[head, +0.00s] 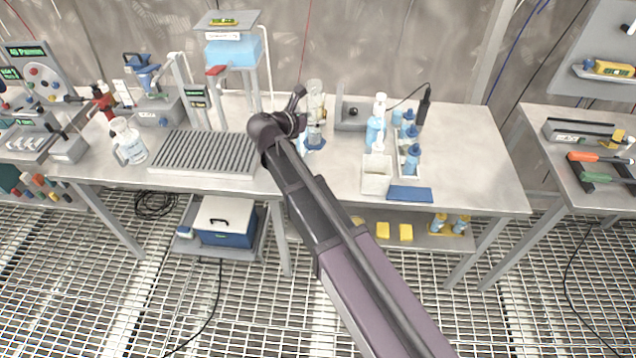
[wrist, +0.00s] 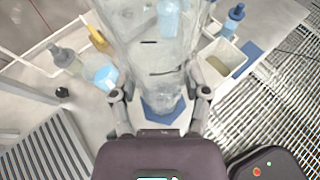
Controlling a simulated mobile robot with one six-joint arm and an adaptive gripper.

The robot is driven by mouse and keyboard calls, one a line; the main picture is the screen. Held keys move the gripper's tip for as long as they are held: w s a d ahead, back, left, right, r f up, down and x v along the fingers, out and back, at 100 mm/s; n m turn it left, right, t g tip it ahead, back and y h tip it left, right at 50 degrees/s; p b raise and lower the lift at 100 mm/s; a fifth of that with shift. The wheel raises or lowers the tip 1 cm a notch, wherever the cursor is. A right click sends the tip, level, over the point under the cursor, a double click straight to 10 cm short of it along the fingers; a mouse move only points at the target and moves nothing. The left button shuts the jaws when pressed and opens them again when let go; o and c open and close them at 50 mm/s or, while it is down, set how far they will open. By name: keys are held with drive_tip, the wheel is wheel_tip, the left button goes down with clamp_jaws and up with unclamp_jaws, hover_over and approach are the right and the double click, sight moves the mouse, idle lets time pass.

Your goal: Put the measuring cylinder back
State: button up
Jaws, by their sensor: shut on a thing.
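The measuring cylinder (head: 316,103) is clear, with a blue foot, and is upright near the middle of the steel bench. My gripper (head: 303,108) is shut on it from the near left. In the wrist view the clear cylinder (wrist: 160,45) fills the space between the two fingers of my gripper (wrist: 160,98), and its blue foot (wrist: 163,110) shows beyond them. I cannot tell whether the foot touches the bench top.
A grey ribbed rack (head: 205,153) and a glass jug (head: 129,142) stand to the left. A white bin (head: 377,175), a blue mat (head: 410,194) and several blue-capped bottles (head: 412,158) stand to the right. A grey bracket (head: 351,112) is just right of the cylinder.

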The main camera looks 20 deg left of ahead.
drive_tip(key=s+d+f+m+h+b, duration=0.1)
drive_tip(key=s+d+f+b, duration=0.1)
drive_tip(key=s+f+b, duration=1)
drive_tip(key=shift+s+f+g+h, duration=0.3)
drive_tip(key=shift+s+f, duration=0.3)
drive_tip(key=shift+f, duration=0.2)
drive_tip(key=w+a+f+b, duration=0.1)
drive_tip(key=w+a+b, duration=0.1)
drive_tip(key=w, duration=1.2)
drive_tip(key=shift+w+a+f, duration=0.2)
drive_tip(key=shift+w, duration=0.05)
drive_tip(key=f+b, duration=0.1)
drive_tip(key=f, duration=0.1)
drive_tip(key=w+f+b, duration=0.1)
drive_tip(key=b, duration=0.1)
drive_tip(key=shift+w+a+f+b, duration=0.1)
drive_tip(key=shift+w+f+b, duration=0.05)
drive_tip(key=shift+f+b, duration=0.2)
